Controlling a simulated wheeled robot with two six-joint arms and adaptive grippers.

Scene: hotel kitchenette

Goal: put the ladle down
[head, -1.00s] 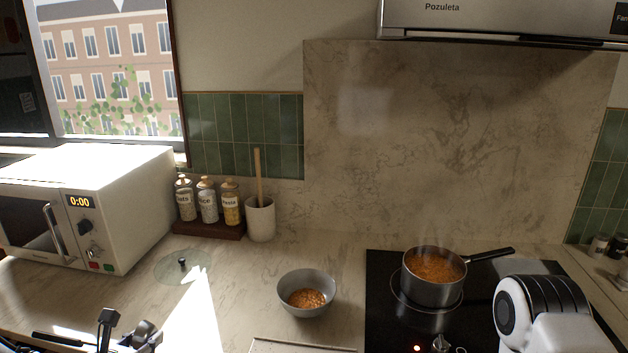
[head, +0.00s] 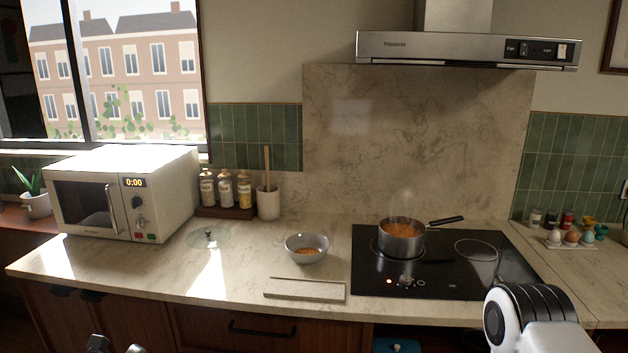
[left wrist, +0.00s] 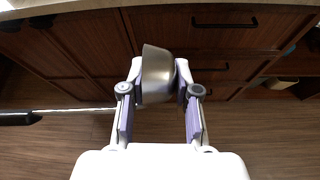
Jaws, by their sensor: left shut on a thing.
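My left gripper (left wrist: 159,80) is shut on the ladle (left wrist: 157,62), with its fingers on both sides of the steel bowl. In the left wrist view a thin rod with a black end (left wrist: 18,118) runs out to the left, apparently the ladle's handle. The gripper hangs in front of the wooden cabinet fronts, above the floor. In the head view only dark tips (head: 98,343) of it show at the bottom edge. My right arm shows at the lower right, but its gripper is out of view.
A pale flat tray (head: 304,291) lies at the counter's front edge. Behind it stands a grey bowl (head: 307,256) with orange food. A steaming pot (head: 401,243) is on the black hob (head: 440,285). A glass lid (head: 209,236) lies near the microwave (head: 165,205). The left front counter is clear.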

